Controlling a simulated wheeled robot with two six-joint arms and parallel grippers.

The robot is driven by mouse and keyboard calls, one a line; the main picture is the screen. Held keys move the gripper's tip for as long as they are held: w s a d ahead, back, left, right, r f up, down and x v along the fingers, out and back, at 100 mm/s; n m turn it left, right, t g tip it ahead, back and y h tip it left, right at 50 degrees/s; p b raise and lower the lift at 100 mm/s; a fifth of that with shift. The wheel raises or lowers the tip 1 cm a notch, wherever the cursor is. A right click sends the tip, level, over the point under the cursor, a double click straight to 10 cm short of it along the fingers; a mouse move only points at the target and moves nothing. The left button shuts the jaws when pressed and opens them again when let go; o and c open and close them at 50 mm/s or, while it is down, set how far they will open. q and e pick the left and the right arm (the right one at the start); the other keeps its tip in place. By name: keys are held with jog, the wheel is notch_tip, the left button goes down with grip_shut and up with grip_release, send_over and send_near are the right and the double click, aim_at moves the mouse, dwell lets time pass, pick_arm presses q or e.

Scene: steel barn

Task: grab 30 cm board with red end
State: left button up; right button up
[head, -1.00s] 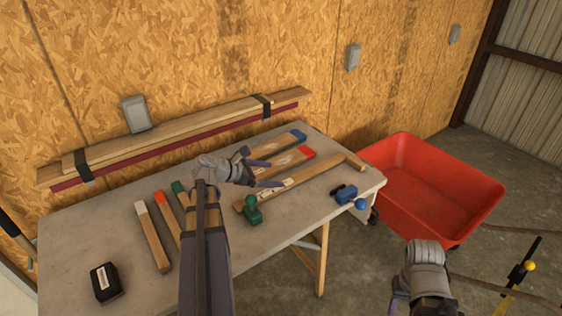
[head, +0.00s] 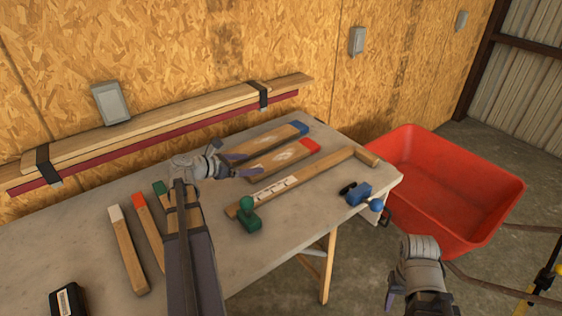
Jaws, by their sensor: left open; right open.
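A short wide board with a red end (head: 284,161) lies on the table, its red end pointing right. A similar board with a blue end (head: 265,142) lies just behind it. My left gripper (head: 246,164) is open at the left, bare end of the red-ended board; I cannot tell whether its fingers touch or straddle it. A narrower board with an orange-red end (head: 149,225) lies further left, partly behind my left arm. My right gripper (head: 396,298) is open and empty, low over the floor to the right of the table.
The table (head: 90,262) also holds a white-ended board (head: 129,250), a green-ended one (head: 160,189), a long labelled bar (head: 310,177), a green clamp (head: 248,216), a blue tool (head: 358,193) and a black box (head: 67,299). A red cart (head: 440,190) stands right.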

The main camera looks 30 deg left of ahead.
aim_at(267, 163)
pick_arm(q)
jog(key=shift+w+d, duration=0.15)
jog(key=shift+w, duration=0.05)
jog(key=shift+b+x, duration=0.5)
jog(key=shift+x, duration=0.65)
jog(key=b+x, duration=0.1)
jog(key=x, duration=0.1)
jog(key=b+x, duration=0.1)
jog(key=x, duration=0.1)
jog(key=shift+w+f, duration=0.2)
jog(key=shift+f, duration=0.25)
jog(key=shift+w, duration=0.2)
jog(key=shift+r, duration=0.1)
jog(key=c, duration=1.3)
jog(key=shift+o, duration=0.2)
